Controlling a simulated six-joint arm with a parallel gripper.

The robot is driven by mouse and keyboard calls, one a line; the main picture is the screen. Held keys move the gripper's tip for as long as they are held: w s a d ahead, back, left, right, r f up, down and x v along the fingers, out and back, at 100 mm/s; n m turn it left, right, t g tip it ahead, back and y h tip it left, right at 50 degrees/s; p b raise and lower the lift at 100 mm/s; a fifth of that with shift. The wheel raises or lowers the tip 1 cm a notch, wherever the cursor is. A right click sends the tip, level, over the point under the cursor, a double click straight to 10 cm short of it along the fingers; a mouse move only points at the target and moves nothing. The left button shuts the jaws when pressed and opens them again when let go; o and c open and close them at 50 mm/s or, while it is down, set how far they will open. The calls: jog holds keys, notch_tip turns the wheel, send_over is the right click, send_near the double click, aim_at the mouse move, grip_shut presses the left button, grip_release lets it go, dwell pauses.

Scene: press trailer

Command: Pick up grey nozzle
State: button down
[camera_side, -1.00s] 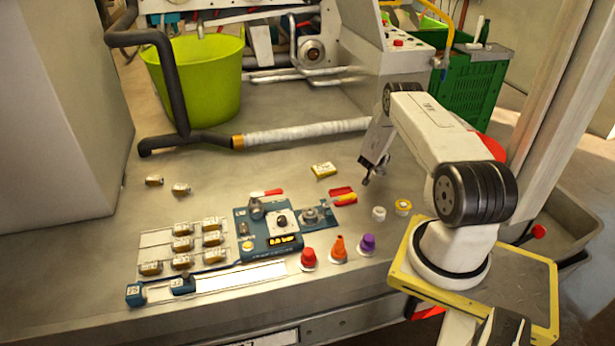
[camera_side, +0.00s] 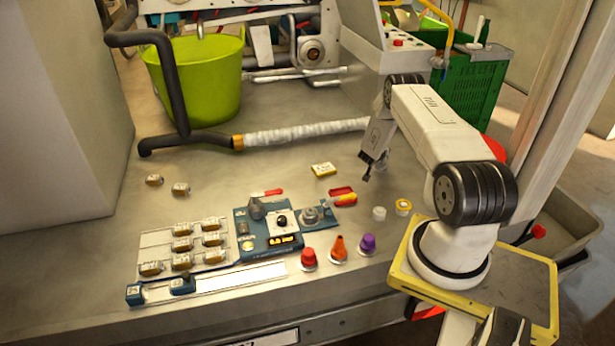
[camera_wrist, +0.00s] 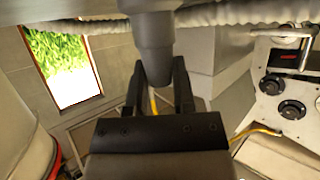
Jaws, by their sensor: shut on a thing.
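The grey nozzle (camera_wrist: 152,38) shows large in the wrist view, held between the two dark fingers of my gripper (camera_wrist: 158,78). It is a stepped grey piece, wide at the top of the picture and tapering down between the fingers. In the side view my gripper (camera_side: 367,177) is above the bench, pointing down behind the white cap. It is shut on the nozzle. In that view the nozzle is too small and dark to tell apart from the fingers.
On the bench stand a red nozzle (camera_side: 309,257), an orange nozzle (camera_side: 339,247) and a purple nozzle (camera_side: 367,243). A white cap (camera_side: 379,213) and a yellow-ringed roll (camera_side: 403,206) lie near my base. A blue gauge unit (camera_side: 255,238) is left of them.

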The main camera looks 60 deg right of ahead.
jog(key=shift+r, duration=0.6)
jog(key=shift+s+a+r, duration=0.1)
jog(key=shift+a+r, duration=0.05)
jog(key=shift+r, duration=0.15)
jog(key=s+a+r, duration=0.7)
jog(key=a+r, duration=0.2)
jog(key=a, duration=0.2)
jog(key=shift+s+a+r, duration=0.15)
jog(key=shift+s, duration=0.2)
jog(key=shift+w, duration=0.15)
